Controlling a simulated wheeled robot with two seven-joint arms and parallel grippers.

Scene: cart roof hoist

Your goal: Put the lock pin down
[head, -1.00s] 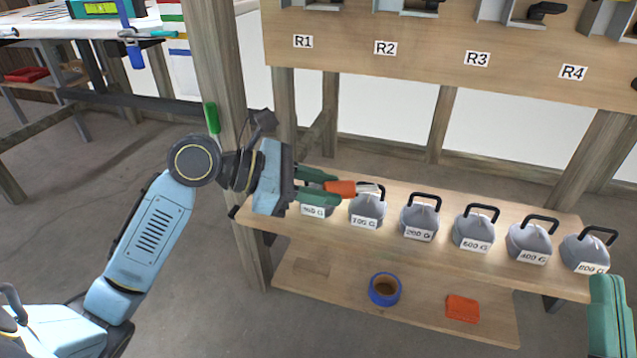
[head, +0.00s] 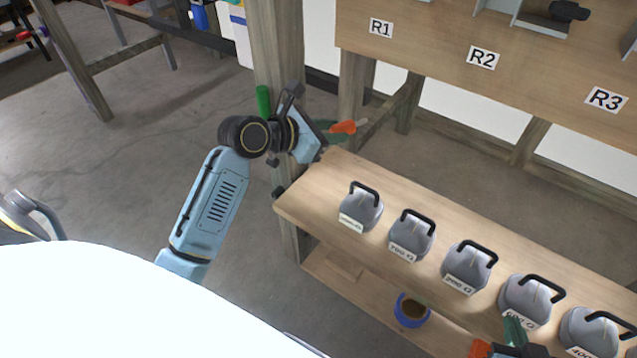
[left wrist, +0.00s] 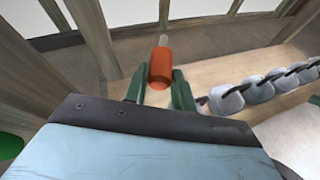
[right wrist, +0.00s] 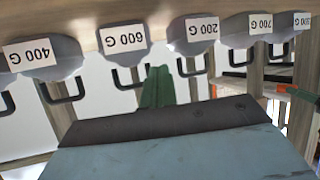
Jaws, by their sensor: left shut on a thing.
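The lock pin has an orange handle (head: 344,127) and a thin grey shank. My left gripper (head: 334,131) is shut on the handle and holds it up near the wooden post, beyond the left end of the weight shelf (head: 318,180). In the left wrist view the orange handle (left wrist: 160,68) sits between the green fingers with the shank pointing away. My right gripper (head: 514,332) is low at the front of the shelf, by the 600 G weight (head: 525,297). In the right wrist view its green fingers (right wrist: 157,85) look together, with nothing seen between them.
Several grey weights with black handles stand in a row along the shelf. A blue tape roll (head: 411,310) lies on the lower shelf, with an orange item (head: 481,348) to its right. A board labelled R1, R2, R3 (head: 470,60) stands behind. The shelf's left end is clear.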

